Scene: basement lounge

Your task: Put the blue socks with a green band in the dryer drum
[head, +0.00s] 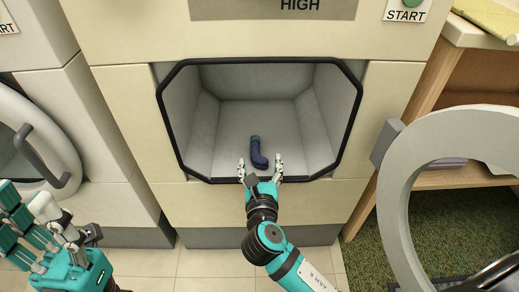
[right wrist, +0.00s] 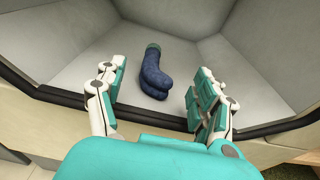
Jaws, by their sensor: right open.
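The blue socks with a green band (head: 257,152) lie on the floor of the dryer drum (head: 228,112), a grey angular cavity with a black rim. In the right wrist view the socks (right wrist: 155,72) lie with the green band at the far end, just beyond my fingers. My right gripper (head: 260,168) is open and empty at the front rim of the drum, apart from the socks. It also shows in the right wrist view (right wrist: 155,95) with its fingers spread. My left gripper (head: 35,228) is at the lower left, away from the drum; its fingers look spread and empty.
The round dryer door (head: 393,190) stands swung open at the right. Another machine with a round door (head: 40,140) is at the left. A wooden shelf unit (head: 425,100) with a yellowish cloth (head: 490,18) on top stands right of the dryer.

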